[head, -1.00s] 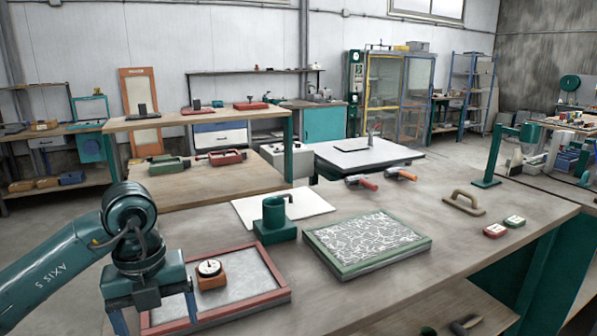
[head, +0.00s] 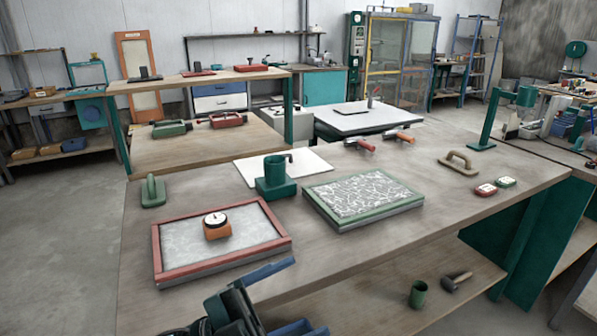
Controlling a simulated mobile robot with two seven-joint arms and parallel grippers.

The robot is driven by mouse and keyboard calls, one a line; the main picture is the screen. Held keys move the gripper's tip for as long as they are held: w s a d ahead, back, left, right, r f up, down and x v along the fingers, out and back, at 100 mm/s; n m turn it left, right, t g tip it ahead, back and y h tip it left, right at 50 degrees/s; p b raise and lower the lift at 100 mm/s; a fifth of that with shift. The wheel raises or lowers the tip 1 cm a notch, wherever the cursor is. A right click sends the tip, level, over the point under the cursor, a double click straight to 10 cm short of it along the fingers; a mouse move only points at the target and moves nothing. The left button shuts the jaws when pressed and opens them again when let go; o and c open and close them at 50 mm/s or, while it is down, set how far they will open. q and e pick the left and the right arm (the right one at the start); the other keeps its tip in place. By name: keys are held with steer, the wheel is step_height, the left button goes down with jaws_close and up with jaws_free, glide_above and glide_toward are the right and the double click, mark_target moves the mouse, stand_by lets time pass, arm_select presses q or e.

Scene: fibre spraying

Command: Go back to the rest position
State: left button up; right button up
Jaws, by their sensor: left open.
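My left gripper (head: 281,299) is at the bottom of the head view, in front of the near edge of the workbench (head: 400,235). Its two blue fingers are spread apart with nothing between them, and it touches nothing that I can see. Most of its arm is cut off by the bottom edge of the picture. My right gripper is not in view.
On the bench are a red-framed panel (head: 170,275) bearing an orange dial gauge (head: 217,231), a green-framed panel (head: 315,205), a green cup-shaped fixture (head: 275,178) and a green-handled float (head: 152,190). A lower shelf holds a green cup (head: 418,294) and a mallet (head: 456,281).

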arm_select(q)
steer(key=w+a+f+n+t+y, duration=0.1)
steer(key=a+f+n+t+y, duration=0.5)
steer(key=n, duration=0.3)
steer(key=w+a+f+n+t+y, duration=0.2)
steer(key=a+f+n+t+y, duration=0.1)
steer(key=f+n+t+y, duration=0.45)
steer(key=s+a+f+n+g+y, duration=0.2)
steer(key=s+f+g, duration=0.2)
steer(key=f, duration=0.3)
steer(key=s+a+f+n+g+y, duration=0.2)
steer(key=s+f+n+g+y, duration=0.1)
steer(key=s+f, duration=0.4)
steer(key=shift+a+f+n+g, duration=0.2)
steer(key=shift+f+n+g, duration=0.2)
steer(key=shift+f, duration=0.4)
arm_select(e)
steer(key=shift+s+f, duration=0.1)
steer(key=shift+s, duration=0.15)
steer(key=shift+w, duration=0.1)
arm_select(q)
steer(key=shift+a, duration=0.1)
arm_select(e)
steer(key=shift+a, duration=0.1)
